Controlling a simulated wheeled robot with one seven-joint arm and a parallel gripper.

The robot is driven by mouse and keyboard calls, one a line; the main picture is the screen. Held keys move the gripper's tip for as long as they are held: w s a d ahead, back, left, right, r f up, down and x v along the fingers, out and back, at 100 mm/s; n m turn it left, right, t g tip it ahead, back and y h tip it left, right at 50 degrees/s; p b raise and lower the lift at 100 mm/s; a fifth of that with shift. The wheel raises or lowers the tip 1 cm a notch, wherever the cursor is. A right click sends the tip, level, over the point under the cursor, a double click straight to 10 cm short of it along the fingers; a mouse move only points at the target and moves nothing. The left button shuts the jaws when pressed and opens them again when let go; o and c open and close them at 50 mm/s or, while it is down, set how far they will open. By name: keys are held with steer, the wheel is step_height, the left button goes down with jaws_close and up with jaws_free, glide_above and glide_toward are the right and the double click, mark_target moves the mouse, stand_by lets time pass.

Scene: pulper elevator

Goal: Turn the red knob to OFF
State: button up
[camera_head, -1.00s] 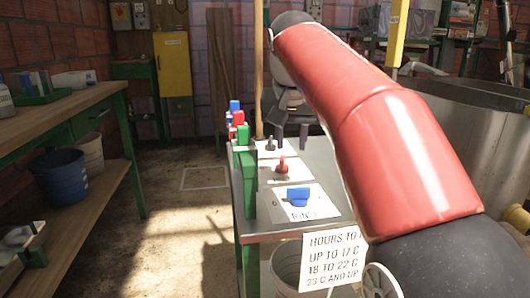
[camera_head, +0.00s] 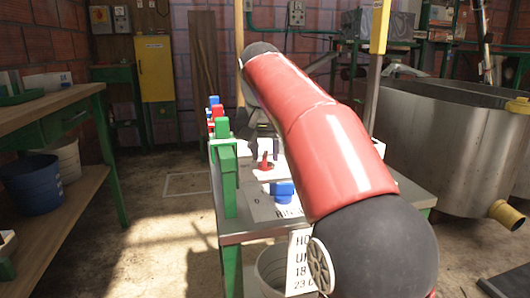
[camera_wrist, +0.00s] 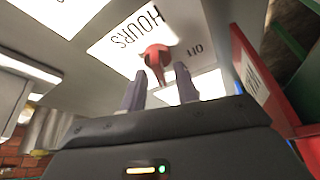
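The red knob (camera_head: 265,162) stands on a white plate on the table, behind the blue knob. In the wrist view the red knob (camera_wrist: 156,52) sits on a white plate (camera_wrist: 122,40) reading "HOURS", with what looks like "OFF" to its right. Its narrow end points down between my fingertips in the picture. My gripper (camera_wrist: 160,80) has its two dark fingers apart, one on each side of the knob's end. I see no clear contact.
The blue knob (camera_head: 283,189) is on a nearer plate. Green, red and blue blocks (camera_head: 226,165) line the table's left edge. A steel tank (camera_head: 450,150) stands at right. The floor on the left is open.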

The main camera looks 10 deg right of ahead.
jaws_close()
steer(key=shift+r+n+p, duration=0.15)
steer(key=shift+n+p, duration=0.2)
steer(key=shift+n, duration=0.05)
steer(key=shift+r+n+y+p, duration=0.1)
steer(key=shift+n+y+p, duration=0.4)
steer(key=shift+n+p, duration=0.35)
steer(key=n+y+p, duration=0.1)
steer(key=n+p, duration=0.2)
steer(key=n, duration=0.1)
steer(key=shift+n+y, duration=0.35)
steer(key=shift+y, duration=0.05)
steer(key=n+p, duration=0.1)
steer(key=n, duration=0.1)
steer(key=n+y+p, duration=0.1)
steer(key=n+p, duration=0.1)
steer(key=shift+g+y, duration=0.3)
steer(key=shift+n+g+y+p, duration=0.55)
steer(key=shift+n+p, duration=0.45)
steer(key=shift+n, duration=1.2)
